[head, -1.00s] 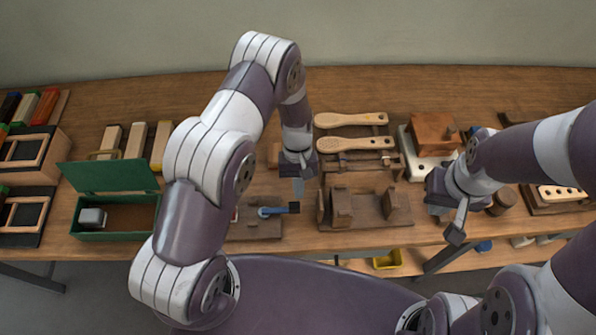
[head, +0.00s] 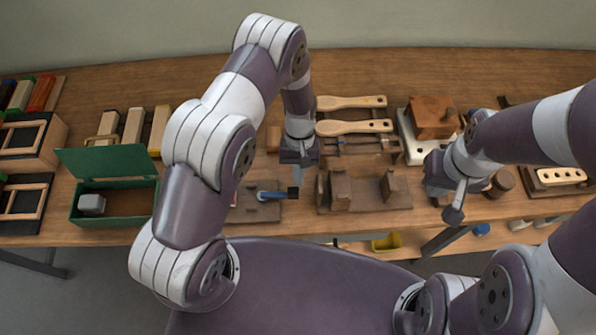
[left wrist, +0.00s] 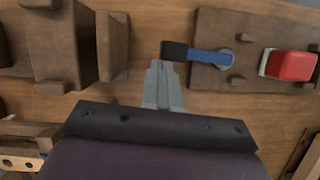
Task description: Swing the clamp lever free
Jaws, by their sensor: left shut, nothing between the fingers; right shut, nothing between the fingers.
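The clamp lever (head: 272,194) is a blue bar with a black end, on a dark wooden base (head: 246,211). It points right in the head view. In the left wrist view the lever (left wrist: 208,56) runs from a round pivot on the right to its black end on the left. A red block (left wrist: 291,65) sits beyond the pivot. My left gripper (head: 321,190) is shut and empty, just right of the black end; its fingertips (left wrist: 158,70) appear beside that end, but I cannot tell whether they touch. My right gripper (head: 455,212) is shut and empty, far to the right.
A dark wooden fixture (head: 366,200) with upright blocks stands just right of my left gripper. An open green box (head: 128,221) is at the left. Brush handles (head: 355,127) lie behind.

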